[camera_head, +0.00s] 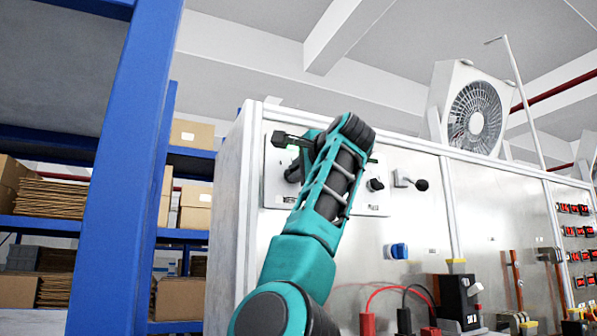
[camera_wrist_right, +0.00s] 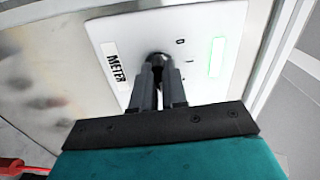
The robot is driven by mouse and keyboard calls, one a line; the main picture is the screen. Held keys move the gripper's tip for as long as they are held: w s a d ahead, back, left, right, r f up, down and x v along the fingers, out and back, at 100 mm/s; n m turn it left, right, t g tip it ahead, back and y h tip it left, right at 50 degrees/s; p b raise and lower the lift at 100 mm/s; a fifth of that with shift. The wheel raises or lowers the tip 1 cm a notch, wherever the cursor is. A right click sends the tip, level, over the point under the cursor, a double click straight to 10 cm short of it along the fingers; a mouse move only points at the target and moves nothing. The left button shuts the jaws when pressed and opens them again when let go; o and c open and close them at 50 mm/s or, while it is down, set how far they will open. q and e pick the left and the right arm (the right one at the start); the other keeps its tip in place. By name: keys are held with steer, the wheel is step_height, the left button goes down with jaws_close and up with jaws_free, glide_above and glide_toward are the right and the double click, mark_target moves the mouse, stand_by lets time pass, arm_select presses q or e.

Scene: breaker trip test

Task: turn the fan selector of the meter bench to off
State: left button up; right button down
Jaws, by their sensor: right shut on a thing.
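The bench's steel front carries a pale plate labelled METER, seen in the right wrist view (camera_wrist_right: 120,30), with small position marks and a lit green window (camera_wrist_right: 217,57). A dark round knob (camera_wrist_right: 158,58) on this plate, which I take to be the fan selector, is mostly hidden by my fingers. My right gripper (camera_wrist_right: 159,74) is shut on it, with the fingers on either side. In the head view my right gripper (camera_head: 293,171) is at the plate, partly behind my own wrist. The knob's pointing direction cannot be told. My left gripper is not in view.
A white fan (camera_head: 476,118) stands on top of the bench. Another dark knob (camera_head: 375,184) and a black-ended lever (camera_head: 418,184) are right of my arm. Below are a blue socket (camera_head: 397,251) and red and black leads (camera_head: 385,290). Blue shelving (camera_head: 125,170) stands left.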

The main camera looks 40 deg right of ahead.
steer(key=shift+n, duration=13)
steer(key=c, duration=1.2)
jaws_free()
steer(key=shift+o, duration=0.2)
steer(key=shift+s, duration=0.1)
